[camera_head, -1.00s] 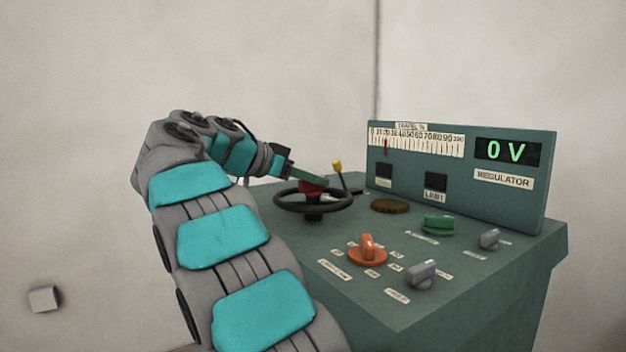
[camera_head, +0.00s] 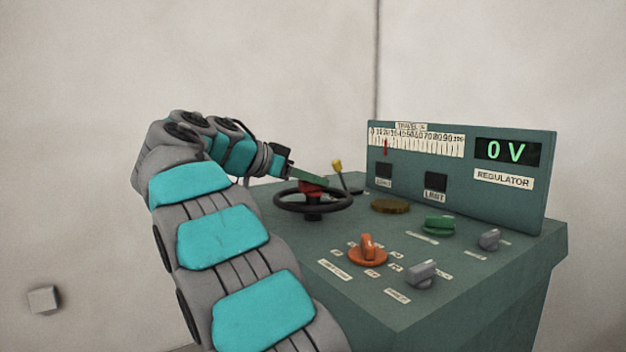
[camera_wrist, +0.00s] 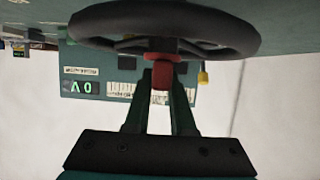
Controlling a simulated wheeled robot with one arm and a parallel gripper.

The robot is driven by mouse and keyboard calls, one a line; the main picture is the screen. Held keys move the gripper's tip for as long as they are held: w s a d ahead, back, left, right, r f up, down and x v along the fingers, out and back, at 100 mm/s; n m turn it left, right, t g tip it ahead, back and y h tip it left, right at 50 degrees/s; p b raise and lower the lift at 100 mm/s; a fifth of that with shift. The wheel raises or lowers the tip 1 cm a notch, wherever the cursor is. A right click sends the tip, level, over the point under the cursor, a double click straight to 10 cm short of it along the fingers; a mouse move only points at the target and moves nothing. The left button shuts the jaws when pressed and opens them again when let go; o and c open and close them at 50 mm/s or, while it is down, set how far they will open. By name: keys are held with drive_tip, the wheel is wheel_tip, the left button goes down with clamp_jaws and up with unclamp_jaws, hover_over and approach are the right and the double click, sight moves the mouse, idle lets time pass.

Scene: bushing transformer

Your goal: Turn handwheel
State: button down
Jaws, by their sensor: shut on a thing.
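The black handwheel (camera_head: 335,208) with a red hub (camera_head: 312,187) stands at the back left of the green console. My gripper (camera_head: 318,181) reaches it from the left in the head view. In the wrist view, which is upside down, the fingers of my gripper (camera_wrist: 160,82) are shut on the red hub (camera_wrist: 161,72). The handwheel (camera_wrist: 165,25) spans the top of that view. The travel scale (camera_head: 417,139) has its red pointer near the left, low end. The display (camera_head: 507,151) reads 0 V.
The console top (camera_head: 460,275) carries an orange knob (camera_head: 368,250), a green knob (camera_head: 439,223), two grey knobs and a brown disc (camera_head: 390,206). A yellow-tipped lever (camera_head: 338,167) stands just behind the wheel. A grey block (camera_head: 43,299) shows at the far left.

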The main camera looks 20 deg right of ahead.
drive_tip(key=shift+n+t+b, duration=0.3)
drive_tip(key=shift+t+b, duration=0.2)
drive_tip(key=shift+b, duration=0.25)
drive_tip(key=shift+f+n+b, duration=0.15)
drive_tip(key=shift+n+b, duration=0.15)
drive_tip(key=shift+b, duration=0.1)
drive_tip(key=n+t+y+b, duration=0.1)
drive_tip(key=n+t+b, duration=0.1)
drive_tip(key=b, duration=0.1)
drive_tip(key=shift+s+t, duration=0.1)
drive_tip(key=shift+t, duration=0.3)
drive_tip(key=n+t+y+b, duration=0.2)
drive_tip(key=shift+n+t, duration=0.4)
drive_tip(key=shift+r+n+t+y, duration=0.25)
drive_tip(key=shift+n+t+y, duration=0.5)
drive_tip(key=shift+n, duration=0.25)
drive_tip(key=n+y, duration=0.1)
drive_tip(key=n+t+y+p, duration=0.1)
drive_tip(key=shift+r+n+t+y, duration=0.2)
drive_tip(key=shift+n+t+y, duration=0.05)
drive_tip(key=shift+n+y, duration=0.1)
drive_tip(key=n+t+y+p, duration=0.1)
drive_tip(key=n+y+p, duration=0.1)
drive_tip(key=y+p, duration=0.1)
drive_tip(key=shift+n, duration=0.25)
drive_tip(key=shift+f+n+y+p, duration=0.2)
drive_tip(key=shift+n+y+p, duration=0.4)
drive_tip(key=shift+y, duration=0.1)
drive_tip(key=shift+f, duration=0.1)
